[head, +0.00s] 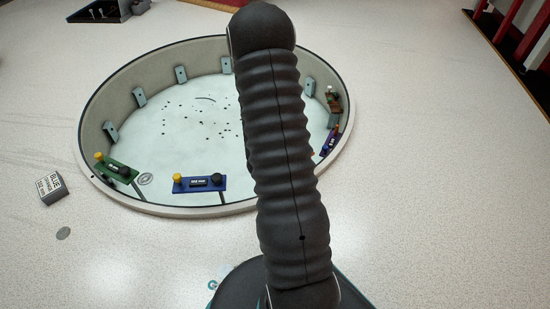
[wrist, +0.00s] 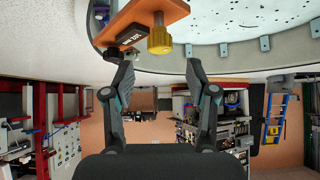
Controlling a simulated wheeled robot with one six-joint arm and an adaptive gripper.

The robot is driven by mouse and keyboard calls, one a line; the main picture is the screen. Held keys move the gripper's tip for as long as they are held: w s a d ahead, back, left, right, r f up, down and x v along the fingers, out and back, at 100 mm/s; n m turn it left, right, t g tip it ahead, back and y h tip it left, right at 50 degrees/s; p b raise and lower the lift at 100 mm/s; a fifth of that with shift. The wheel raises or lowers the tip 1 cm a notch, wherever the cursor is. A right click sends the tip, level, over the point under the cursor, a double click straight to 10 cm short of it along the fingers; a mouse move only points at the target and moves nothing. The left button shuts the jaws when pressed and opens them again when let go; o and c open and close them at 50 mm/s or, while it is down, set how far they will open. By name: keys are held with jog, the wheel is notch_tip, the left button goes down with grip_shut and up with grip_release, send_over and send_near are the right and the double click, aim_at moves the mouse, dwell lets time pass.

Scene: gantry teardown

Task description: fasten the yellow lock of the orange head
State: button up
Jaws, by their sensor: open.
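The orange head (wrist: 178,10) shows at the top of the wrist view, which is upside down. It is a flat orange plate with a black labelled block (wrist: 128,38) and the round yellow lock (wrist: 160,40) side by side. My gripper (wrist: 158,63) is open and empty. Its two fingertips point toward the plate, and the yellow lock appears in the gap just beyond them. I cannot tell the exact distance. In the head view my arm covers the middle, and neither the orange head nor my gripper shows.
A round, low-walled basin (head: 190,205) stands on the speckled floor. A grey box (head: 50,187) lies to the left. The floor at lower left is mostly clear.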

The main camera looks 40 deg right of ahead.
jog(key=shift+v, duration=2.8)
